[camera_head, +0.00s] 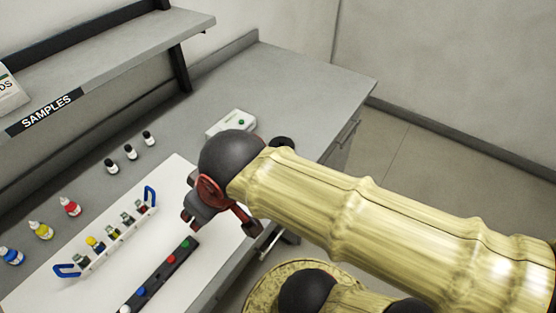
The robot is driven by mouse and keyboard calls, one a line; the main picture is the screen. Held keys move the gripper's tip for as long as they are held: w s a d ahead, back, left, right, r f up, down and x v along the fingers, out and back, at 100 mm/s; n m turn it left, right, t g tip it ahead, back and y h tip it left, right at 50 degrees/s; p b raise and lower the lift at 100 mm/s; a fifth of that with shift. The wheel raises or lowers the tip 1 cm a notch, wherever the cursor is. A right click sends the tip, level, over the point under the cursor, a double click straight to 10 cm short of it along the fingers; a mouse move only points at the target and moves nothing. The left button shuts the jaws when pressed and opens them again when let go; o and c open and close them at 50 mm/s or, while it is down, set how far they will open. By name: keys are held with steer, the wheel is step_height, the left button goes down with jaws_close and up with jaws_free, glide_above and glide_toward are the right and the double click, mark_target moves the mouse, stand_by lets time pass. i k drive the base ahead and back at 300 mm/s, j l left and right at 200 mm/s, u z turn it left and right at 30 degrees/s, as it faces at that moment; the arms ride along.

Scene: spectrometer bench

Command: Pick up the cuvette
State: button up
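A white rack (118,240) with blue handles at both ends stands on the white mat at the left. Several small containers sit in it in a row, including a yellow-topped one (95,244) and a dark red and green one (140,207). I cannot tell which of these is the cuvette. My gripper (222,228) is to the right of the rack, near the mat's right side. Its fingers are spread apart, and nothing shows between them. My arm reaches in from the right and hides part of the bench behind it.
A black strip (155,283) with coloured buttons lies between rack and gripper. A white device (230,121) with a green button is behind my gripper. A "SAMPLES" shelf (110,60) overhangs the back.

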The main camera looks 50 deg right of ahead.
mark_target(109, 228)
steer(key=l+z, duration=0.1)
steer(key=z, duration=0.85)
steer(key=j+u, duration=0.15)
steer(key=u, duration=1.35)
steer(key=k+l+z, duration=0.2)
steer(key=k, duration=0.15)
steer(key=k+l+z, duration=0.1)
steer(key=k+z, duration=0.15)
steer(key=k, duration=0.1)
